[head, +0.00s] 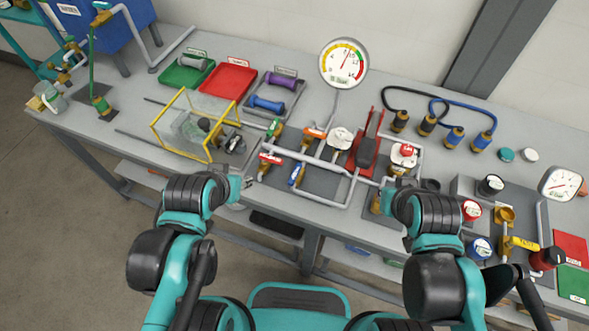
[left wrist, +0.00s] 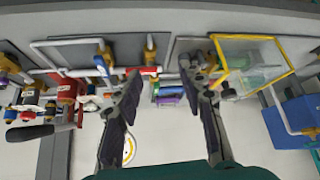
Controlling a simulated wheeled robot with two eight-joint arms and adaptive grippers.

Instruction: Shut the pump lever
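Several small lever valves sit on the grey pipework in mid-bench; I cannot read which one is labelled as the pump lever. A red lever (head: 270,158) with a pale label lies crosswise, and it shows between my fingertips in the left wrist view (left wrist: 150,70). A blue lever (head: 297,174) is right of it, also in the left wrist view (left wrist: 101,66). Orange (head: 315,133) and green (head: 273,128) levers are behind. My left gripper (left wrist: 160,73) is open and empty, near the bench's front edge. My right gripper (head: 384,200) is mostly hidden by its arm.
A red hand pump (head: 367,148) with a black handle stands right of the valves. A yellow-framed clear guard (head: 183,124) is left of them. A pressure gauge (head: 344,63) rises behind. Red (head: 228,81) and green trays lie at the back left.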

